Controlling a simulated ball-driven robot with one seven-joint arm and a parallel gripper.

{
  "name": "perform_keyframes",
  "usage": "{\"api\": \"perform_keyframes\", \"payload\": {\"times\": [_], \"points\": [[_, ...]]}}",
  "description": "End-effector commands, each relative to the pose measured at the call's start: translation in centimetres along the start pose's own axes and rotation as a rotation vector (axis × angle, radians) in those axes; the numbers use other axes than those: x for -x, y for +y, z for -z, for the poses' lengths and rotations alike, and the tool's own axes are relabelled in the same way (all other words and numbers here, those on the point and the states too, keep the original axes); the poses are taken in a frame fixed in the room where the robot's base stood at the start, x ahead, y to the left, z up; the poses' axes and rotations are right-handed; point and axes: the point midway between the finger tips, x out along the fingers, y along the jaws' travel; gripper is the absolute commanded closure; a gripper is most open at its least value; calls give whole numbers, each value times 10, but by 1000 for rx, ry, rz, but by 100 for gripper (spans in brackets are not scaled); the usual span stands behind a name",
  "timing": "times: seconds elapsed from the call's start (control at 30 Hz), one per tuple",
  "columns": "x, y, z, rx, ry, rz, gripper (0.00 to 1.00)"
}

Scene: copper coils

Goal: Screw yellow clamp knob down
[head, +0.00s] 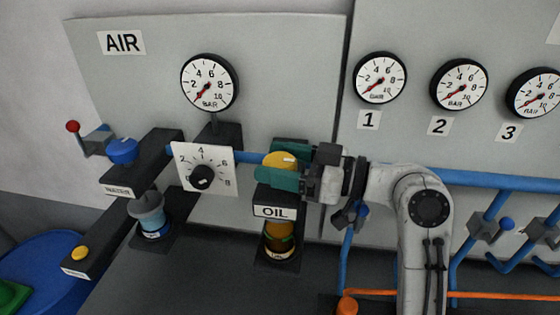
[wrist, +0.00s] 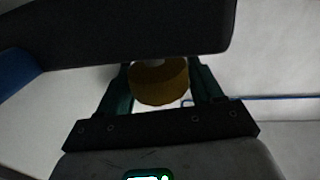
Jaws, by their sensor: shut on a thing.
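A yellow knob (head: 277,160) sits on top of the black block labelled OIL (head: 274,211) in the head view. My gripper (head: 281,163) reaches it from the right, with one green finger behind the knob and one in front. The fingers are shut on the knob's sides. In the wrist view the yellow knob (wrist: 160,84) shows between the two green fingers of my gripper (wrist: 160,82). The front finger hides the knob's lower part in the head view. Its thread is not visible.
A blue knob (head: 123,151) tops the block labelled WATER at left, and a small yellow knob (head: 81,253) sits on a black bar. A white dial plate (head: 203,169) stands close left of the OIL block. A blue pipe (head: 480,179) runs right, behind my arm.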

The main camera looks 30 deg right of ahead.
Motion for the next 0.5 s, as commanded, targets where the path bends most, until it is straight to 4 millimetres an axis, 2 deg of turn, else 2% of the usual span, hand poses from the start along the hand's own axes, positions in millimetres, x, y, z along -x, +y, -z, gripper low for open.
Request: {"api": "perform_keyframes", "payload": {"times": [0.03,0.17,0.5], "points": [[0,0,0,0,0,1,52],[0,0,0,0,0,1,64],[0,-1,0,-1,0,-47,65]]}}
